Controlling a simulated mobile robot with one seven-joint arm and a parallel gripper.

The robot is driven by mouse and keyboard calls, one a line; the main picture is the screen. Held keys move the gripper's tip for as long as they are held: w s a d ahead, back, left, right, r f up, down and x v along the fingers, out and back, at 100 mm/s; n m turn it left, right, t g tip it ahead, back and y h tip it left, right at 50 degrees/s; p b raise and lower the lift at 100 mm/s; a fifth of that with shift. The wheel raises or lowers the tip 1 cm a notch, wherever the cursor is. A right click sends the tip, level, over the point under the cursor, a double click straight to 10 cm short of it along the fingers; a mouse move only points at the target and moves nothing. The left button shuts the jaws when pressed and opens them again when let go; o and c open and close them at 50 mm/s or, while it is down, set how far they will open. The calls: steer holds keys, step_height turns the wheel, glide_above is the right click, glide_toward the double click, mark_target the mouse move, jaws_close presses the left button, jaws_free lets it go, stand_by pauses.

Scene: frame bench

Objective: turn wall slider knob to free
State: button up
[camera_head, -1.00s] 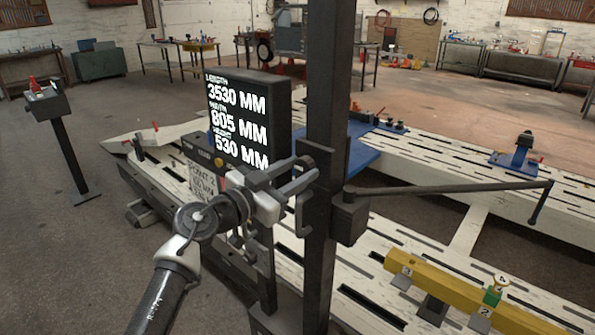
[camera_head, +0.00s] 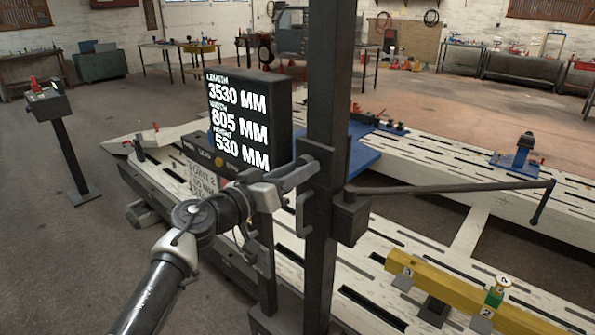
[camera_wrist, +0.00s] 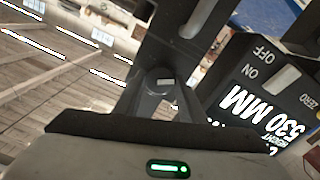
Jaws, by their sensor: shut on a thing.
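The dark upright post (camera_head: 325,90) carries a sliding block (camera_head: 343,160) with a C-shaped handle (camera_head: 303,212) on its left side. My gripper (camera_head: 312,170) reaches from the left to this block, its fingers nearly level. The fingers are shut at the block's left side, on what I take to be the slider knob; the fingers cover it in the head view. In the wrist view my fingers (camera_wrist: 160,85) converge on a small grey part in front of the dark post (camera_wrist: 190,35). The knob's turn angle and any free or lock mark cannot be read.
A display box (camera_head: 250,118) reading 3530, 805 and 530 MM stands close behind my gripper; its switches show in the wrist view. A thin measuring arm (camera_head: 450,188) extends right from the block. The white slotted bench (camera_head: 375,255) and a yellow beam (camera_head: 450,287) lie beyond.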

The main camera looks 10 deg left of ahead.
steer(key=n+p, duration=0.2)
steer(key=n, duration=0.4)
steer(key=shift+r, duration=0.2)
steer(key=n+p, duration=0.2)
steer(key=n, duration=0.2)
steer(key=shift+n+p, duration=0.55)
steer(key=shift+n, duration=0.25)
steer(key=shift+f, duration=0.15)
steer(key=o, duration=1)
steer(key=shift+o, duration=0.2)
